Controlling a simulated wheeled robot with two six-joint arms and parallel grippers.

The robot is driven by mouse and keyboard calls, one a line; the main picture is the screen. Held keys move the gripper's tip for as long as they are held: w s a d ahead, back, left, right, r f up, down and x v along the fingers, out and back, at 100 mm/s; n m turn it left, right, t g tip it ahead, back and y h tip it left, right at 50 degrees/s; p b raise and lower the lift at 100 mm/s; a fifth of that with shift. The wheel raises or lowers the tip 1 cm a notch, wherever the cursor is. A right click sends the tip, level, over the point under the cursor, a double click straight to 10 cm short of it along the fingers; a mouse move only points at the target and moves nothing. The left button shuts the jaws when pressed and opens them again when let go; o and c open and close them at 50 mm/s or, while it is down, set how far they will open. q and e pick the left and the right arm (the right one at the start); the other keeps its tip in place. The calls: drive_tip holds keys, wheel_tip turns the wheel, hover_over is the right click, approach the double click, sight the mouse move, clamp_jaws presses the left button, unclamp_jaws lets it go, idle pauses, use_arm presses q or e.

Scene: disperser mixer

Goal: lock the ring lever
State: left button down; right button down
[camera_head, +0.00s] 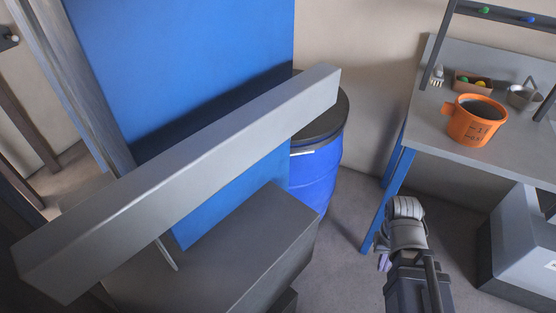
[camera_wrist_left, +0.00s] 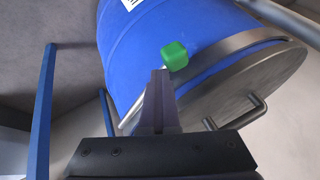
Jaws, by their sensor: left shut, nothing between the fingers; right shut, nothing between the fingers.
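A blue drum (camera_head: 316,178) with a dark lid (camera_head: 322,124) stands behind the grey beam in the head view, partly hidden by it. The left wrist view shows the drum (camera_wrist_left: 150,45), its metal lid (camera_wrist_left: 245,90) and the clamp ring (camera_wrist_left: 235,45) around the lid's edge. The ring lever (camera_wrist_left: 147,97) is a thin metal rod with a green tip (camera_wrist_left: 174,56). My left gripper (camera_wrist_left: 159,75) is shut and empty, its fingertips in front of the lever close to the green tip; contact cannot be told. My right gripper (camera_head: 406,208) is shut, right of the drum.
A large blue panel (camera_head: 190,60) and a grey beam (camera_head: 180,180) cover much of the head view.

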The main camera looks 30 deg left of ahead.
use_arm(q)
drive_tip(key=shift+s+a, duration=0.35)
drive_tip(key=shift+a, duration=0.3)
drive_tip(key=s+f+p+v, duration=0.1)
drive_tip(key=p+v, duration=0.8)
drive_tip(key=v, duration=0.3)
drive_tip(key=shift+s+r+p, duration=0.35)
drive_tip(key=shift+s+p, duration=0.05)
drive_tip(key=shift+s, duration=0.15)
